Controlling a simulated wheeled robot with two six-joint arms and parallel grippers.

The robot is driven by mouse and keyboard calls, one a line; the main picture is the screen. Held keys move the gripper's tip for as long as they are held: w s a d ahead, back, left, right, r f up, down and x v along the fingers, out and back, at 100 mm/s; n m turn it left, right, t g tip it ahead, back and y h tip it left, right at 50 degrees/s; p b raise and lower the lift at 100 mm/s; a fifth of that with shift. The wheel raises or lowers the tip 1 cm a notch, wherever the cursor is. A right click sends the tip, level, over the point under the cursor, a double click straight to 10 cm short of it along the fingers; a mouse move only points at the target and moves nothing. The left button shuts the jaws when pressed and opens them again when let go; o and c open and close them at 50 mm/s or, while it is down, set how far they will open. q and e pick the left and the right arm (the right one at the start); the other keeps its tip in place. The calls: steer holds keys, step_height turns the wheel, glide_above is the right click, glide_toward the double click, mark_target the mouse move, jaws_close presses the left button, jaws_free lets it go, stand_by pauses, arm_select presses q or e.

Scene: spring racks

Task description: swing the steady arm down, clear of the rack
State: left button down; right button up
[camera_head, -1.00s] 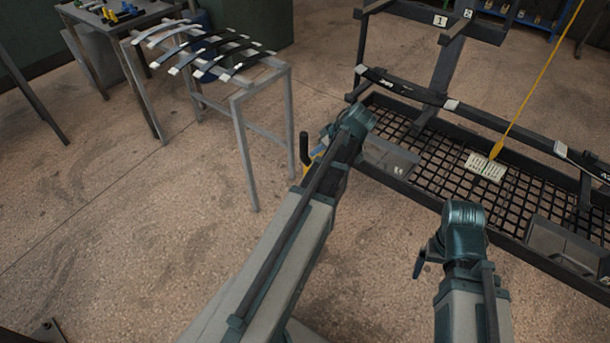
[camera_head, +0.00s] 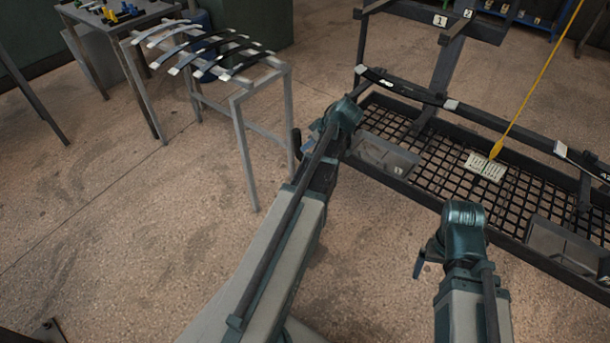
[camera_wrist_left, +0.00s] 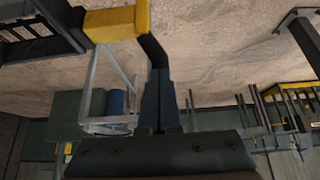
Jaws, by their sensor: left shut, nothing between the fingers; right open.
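In the left wrist view, a yellow block (camera_wrist_left: 118,23) with a bent black bar (camera_wrist_left: 152,48) shows at the top; I take this to be the steady arm. The closed fingers of my left gripper (camera_wrist_left: 161,78) are right at the bar's lower end, with nothing between them; I cannot tell whether they touch it. In the head view, my left wrist hides most of this spot at the rack's left end, and a short dark piece (camera_head: 297,141) shows beside it. My right gripper (camera_head: 420,265) is low in front of the rack, mostly hidden by its wrist.
The dark rack (camera_head: 400,187) with a mesh deck stands at the right. A yellow pointed rod (camera_head: 527,95) hangs over a white card (camera_head: 486,166) on the mesh. A grey stand (camera_head: 240,100) with several curved leaf springs is at the upper left. The floor between is clear.

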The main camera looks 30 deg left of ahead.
arm_select(q)
steer(key=shift+w+a, duration=0.9)
steer(key=shift+a, duration=10.4)
steer(key=d, duration=0.6)
steer(key=shift+s, duration=0.25)
